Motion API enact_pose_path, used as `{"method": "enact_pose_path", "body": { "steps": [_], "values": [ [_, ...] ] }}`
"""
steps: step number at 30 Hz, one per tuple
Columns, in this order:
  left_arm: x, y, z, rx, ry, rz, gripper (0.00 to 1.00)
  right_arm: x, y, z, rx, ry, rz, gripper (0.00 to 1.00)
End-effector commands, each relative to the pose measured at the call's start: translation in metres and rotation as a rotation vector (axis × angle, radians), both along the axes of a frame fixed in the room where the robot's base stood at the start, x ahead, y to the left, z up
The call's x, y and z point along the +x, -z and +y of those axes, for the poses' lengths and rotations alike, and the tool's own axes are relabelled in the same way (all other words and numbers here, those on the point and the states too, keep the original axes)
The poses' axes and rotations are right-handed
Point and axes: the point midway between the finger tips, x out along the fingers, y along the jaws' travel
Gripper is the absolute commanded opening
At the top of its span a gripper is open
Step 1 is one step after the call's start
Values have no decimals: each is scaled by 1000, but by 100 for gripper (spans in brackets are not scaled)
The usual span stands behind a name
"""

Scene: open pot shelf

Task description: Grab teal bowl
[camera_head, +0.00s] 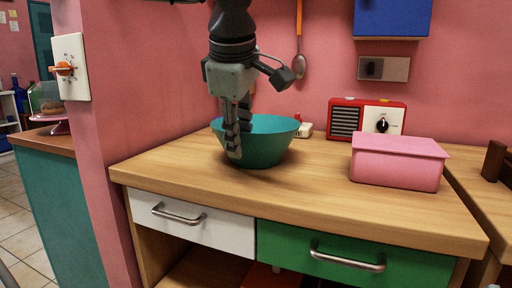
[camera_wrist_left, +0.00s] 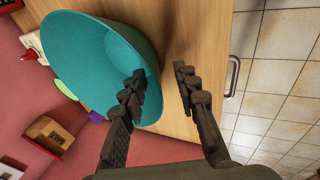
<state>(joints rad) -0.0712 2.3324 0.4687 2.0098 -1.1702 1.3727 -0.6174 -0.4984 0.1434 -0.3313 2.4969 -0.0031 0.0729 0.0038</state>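The teal bowl (camera_head: 268,145) stands upright on the wooden counter, close to its left end. In the left wrist view the bowl (camera_wrist_left: 85,55) fills the upper left. My left gripper (camera_head: 239,130) points down at the bowl's near left rim. In the left wrist view my left gripper (camera_wrist_left: 160,73) is open, with one finger over the bowl's inside and the other outside it. The rim lies between the fingers, and a gap shows on the outer side. My right gripper is not in view.
A pink lidded box (camera_head: 398,163) and a red radio (camera_head: 366,118) stand on the counter (camera_head: 310,198) to the right. A small white item (camera_head: 305,130) is beside the bowl. A ladle (camera_head: 299,62) hangs above. The counter's front middle is clear.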

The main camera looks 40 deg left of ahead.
Motion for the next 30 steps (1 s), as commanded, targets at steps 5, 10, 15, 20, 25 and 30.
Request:
{"method": "enact_pose_path", "body": {
  "steps": [5, 10, 15, 20, 25, 30],
  "values": [
    [13, 26, 8, -2, 0, 4, 30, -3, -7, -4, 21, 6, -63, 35],
    [18, 37, 11, -1, 0, 1, 30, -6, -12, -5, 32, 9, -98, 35],
    [18, 37, 11, -1, 0, -1, 30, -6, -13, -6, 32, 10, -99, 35],
    [18, 37, 11, -1, 0, 0, 16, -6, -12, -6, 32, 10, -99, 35],
    [18, 37, 11, -1, 0, 0, 0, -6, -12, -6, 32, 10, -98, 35],
    [17, 37, 11, -1, -1, 2, 0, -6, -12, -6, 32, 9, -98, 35]
  ]
}}
